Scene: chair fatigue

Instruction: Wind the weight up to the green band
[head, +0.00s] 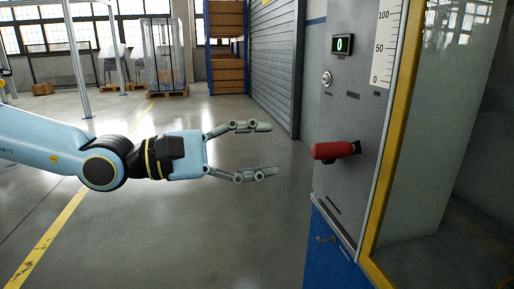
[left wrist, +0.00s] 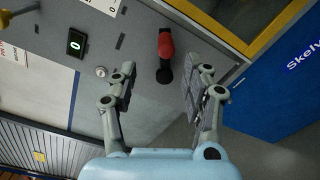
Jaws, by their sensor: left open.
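A red crank handle (head: 334,150) sticks out from the grey machine panel (head: 350,110) at the right of the head view. In the left wrist view the red handle (left wrist: 166,44) lies ahead, between the lines of the two fingers. My left gripper (head: 268,150) is open and empty, a short gap to the left of the handle; its fingers also show in the left wrist view (left wrist: 160,85). A display (head: 342,44) above the handle reads 0. A white scale (head: 385,45) marked 0, 50 and 100 runs up the panel. No weight or green band can be made out. My right gripper is not in view.
A yellow-framed clear guard (head: 392,150) stands right of the panel. A round lock (head: 327,78) sits under the display. A blue base (head: 330,250) is below. The floor (head: 240,230) around my left arm is clear; shelving (head: 226,50) stands far back.

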